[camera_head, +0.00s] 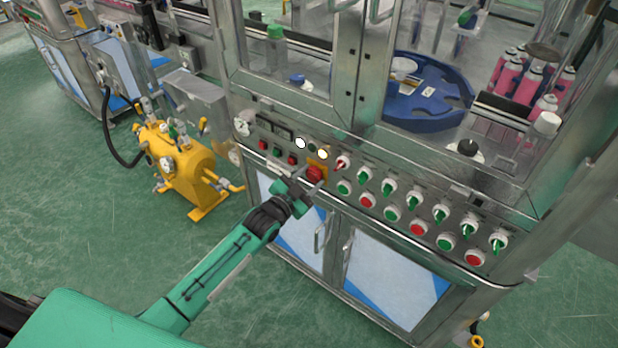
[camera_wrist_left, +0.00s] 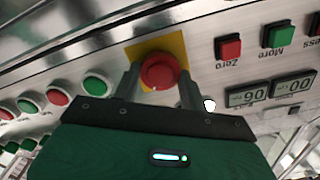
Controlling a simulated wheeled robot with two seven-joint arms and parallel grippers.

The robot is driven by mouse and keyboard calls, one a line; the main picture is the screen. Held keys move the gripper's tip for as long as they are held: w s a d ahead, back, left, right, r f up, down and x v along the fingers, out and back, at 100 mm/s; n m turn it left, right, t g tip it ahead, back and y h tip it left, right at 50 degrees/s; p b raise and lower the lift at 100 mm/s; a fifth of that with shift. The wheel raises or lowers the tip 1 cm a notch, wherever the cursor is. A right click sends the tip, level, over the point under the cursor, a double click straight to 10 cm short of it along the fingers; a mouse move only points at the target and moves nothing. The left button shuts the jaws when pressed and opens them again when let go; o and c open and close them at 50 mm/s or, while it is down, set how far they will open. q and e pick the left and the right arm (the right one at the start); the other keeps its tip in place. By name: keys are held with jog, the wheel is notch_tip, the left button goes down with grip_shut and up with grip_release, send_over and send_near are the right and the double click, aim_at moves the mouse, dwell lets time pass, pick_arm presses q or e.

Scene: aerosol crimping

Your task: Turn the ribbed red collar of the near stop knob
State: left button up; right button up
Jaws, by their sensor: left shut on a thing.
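The red stop knob (camera_head: 315,174) stands on a square yellow plate (camera_wrist_left: 178,46) on the machine's front control panel. It also shows in the left wrist view as a round red knob (camera_wrist_left: 160,71). My left gripper (camera_head: 311,180) reaches it from the front, and in the left wrist view its two fingers (camera_wrist_left: 158,86) stand on either side of the knob. The gripper is shut on the knob. The collar's ribs are too small or hidden to make out. My right gripper is not in view.
Green and red buttons (camera_head: 368,200) and several selector switches (camera_head: 388,187) line the panel to the right. Small square buttons (camera_wrist_left: 279,34) and two displays (camera_wrist_left: 248,95) sit close to the knob. Cabinet door handles (camera_head: 320,238) stick out below. A yellow tank (camera_head: 185,170) stands left.

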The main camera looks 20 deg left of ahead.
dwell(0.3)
pick_arm(q)
jog(key=o, duration=1)
